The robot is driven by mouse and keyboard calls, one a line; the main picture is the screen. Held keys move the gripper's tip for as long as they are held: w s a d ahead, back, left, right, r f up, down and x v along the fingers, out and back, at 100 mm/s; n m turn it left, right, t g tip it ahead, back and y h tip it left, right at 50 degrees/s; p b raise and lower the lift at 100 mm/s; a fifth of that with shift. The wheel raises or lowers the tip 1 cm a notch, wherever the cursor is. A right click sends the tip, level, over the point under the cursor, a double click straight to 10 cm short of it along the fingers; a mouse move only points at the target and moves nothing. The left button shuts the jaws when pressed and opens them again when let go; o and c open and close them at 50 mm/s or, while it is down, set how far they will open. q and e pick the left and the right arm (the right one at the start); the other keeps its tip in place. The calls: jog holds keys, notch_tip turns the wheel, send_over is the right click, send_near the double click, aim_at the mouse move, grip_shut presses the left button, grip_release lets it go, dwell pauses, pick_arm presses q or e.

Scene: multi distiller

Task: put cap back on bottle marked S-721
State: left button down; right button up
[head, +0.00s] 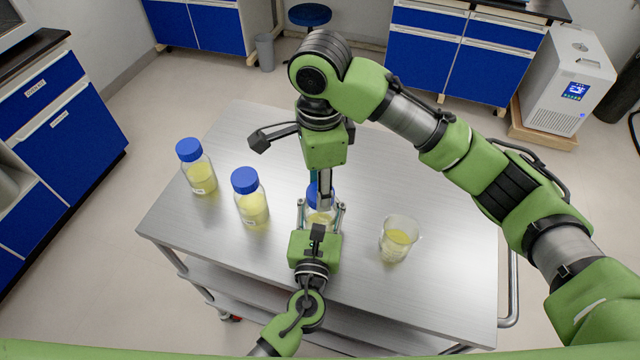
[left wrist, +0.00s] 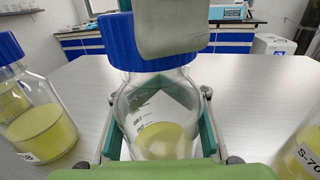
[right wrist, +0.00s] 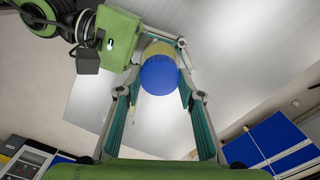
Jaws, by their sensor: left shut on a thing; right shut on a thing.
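A clear bottle with pale yellow liquid (left wrist: 165,138) stands upright on the table. It also shows in the head view (head: 318,218), partly hidden by my grippers; its label is not readable. My left gripper (head: 321,208) is shut around the bottle's body, one finger on each side. A blue cap (left wrist: 125,40) sits over the bottle's mouth, and I cannot tell whether it is screwed tight. My right gripper (head: 324,188) reaches down from above and is shut on the cap, which lies between its fingertips in the right wrist view (right wrist: 160,76). One finger hides part of it in the left wrist view.
Two blue-capped bottles of yellow liquid stand left of the held bottle, one nearer (head: 251,205) and one farther (head: 200,175). A beaker of yellow liquid (head: 398,240) stands to the right. The steel table (head: 440,190) is otherwise mostly clear.

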jog(key=m, duration=0.4)
jog(key=o, duration=0.7)
jog(key=shift+c, duration=0.2)
